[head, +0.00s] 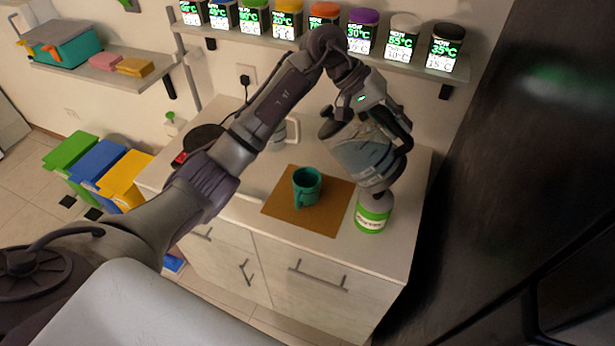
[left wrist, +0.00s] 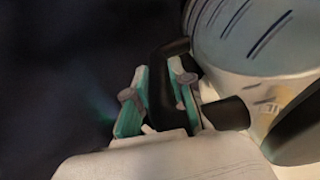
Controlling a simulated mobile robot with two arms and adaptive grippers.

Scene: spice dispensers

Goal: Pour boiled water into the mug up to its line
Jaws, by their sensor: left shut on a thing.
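A teal mug (head: 307,183) stands upright on a brown mat (head: 338,215) in the middle of the counter. My left gripper (head: 374,108) is shut on the black handle of a clear kettle (head: 362,152). It holds the kettle tilted, above the counter and to the right of the mug. In the left wrist view the fingers (left wrist: 160,88) close around the black handle, with the kettle body (left wrist: 255,38) beside them showing dark level marks. No stream of water shows. The mug's line and its water level cannot be made out. My right gripper is not in view.
A green and white container (head: 372,216) stands right of the mat, just below the kettle. A black round base (head: 204,142) with a red switch sits at the counter's left. A shelf (head: 400,65) of lit spice dispensers hangs behind. A dark tall surface (head: 510,170) bounds the right.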

